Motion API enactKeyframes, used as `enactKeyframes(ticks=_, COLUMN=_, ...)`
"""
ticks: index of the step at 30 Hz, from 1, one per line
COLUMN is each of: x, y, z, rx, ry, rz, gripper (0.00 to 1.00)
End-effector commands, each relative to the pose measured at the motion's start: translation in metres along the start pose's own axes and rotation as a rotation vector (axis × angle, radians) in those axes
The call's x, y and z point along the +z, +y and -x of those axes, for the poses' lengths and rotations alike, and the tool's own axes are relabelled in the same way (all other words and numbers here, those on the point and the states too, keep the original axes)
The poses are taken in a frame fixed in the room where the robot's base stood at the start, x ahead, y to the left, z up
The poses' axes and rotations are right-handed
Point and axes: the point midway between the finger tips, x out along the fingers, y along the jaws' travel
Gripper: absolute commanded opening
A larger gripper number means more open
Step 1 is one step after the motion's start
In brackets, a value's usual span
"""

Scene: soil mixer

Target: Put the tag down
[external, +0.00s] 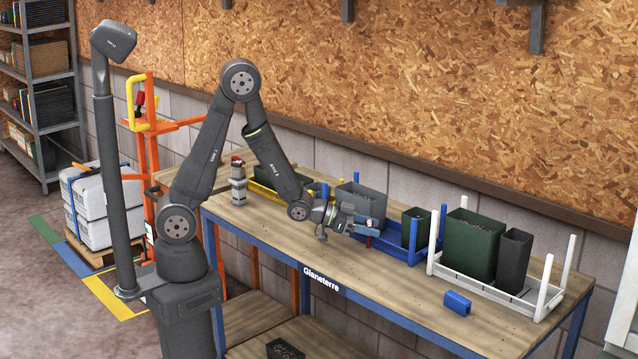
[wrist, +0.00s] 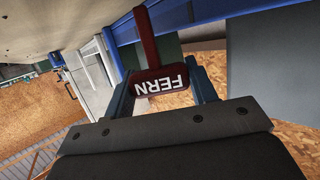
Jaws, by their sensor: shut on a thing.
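The tag is dark red with FERN in white letters. In the wrist view the tag (wrist: 160,84) sits between the two blue fingers of my gripper (wrist: 163,92), its letters upside down, with a dark red stem running up from it. In the external view my gripper (external: 366,228) is low over the workbench, in front of the grey pot (external: 352,197) and beside the blue rack (external: 398,248). Only a small red part of the tag (external: 369,241) shows there. I cannot tell whether its stem touches anything.
The wooden workbench (external: 300,250) has bare room in front of my gripper. A blue block (external: 457,303) lies near the front edge. A white rack (external: 500,290) with dark pots stands at right. A small green pot (external: 414,228) stands in the blue rack.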

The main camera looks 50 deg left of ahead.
Motion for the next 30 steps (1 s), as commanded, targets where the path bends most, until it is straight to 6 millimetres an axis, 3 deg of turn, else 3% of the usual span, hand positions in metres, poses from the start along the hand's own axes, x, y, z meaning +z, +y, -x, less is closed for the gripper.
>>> enactKeyframes(ticks=6, x=-0.033, y=0.002, z=0.011, rx=0.001, ry=0.006, rz=-0.002, gripper=0.27)
enactKeyframes(ticks=15, x=-0.062, y=0.069, z=0.045, rx=0.007, ry=0.004, rz=-0.002, gripper=0.27)
enactKeyframes(ticks=21, x=-0.075, y=0.095, z=0.059, rx=0.004, ry=0.004, rz=-0.001, gripper=0.27)
enactKeyframes(ticks=30, x=-0.082, y=0.109, z=0.068, rx=0.001, ry=0.001, rz=0.000, gripper=0.27)
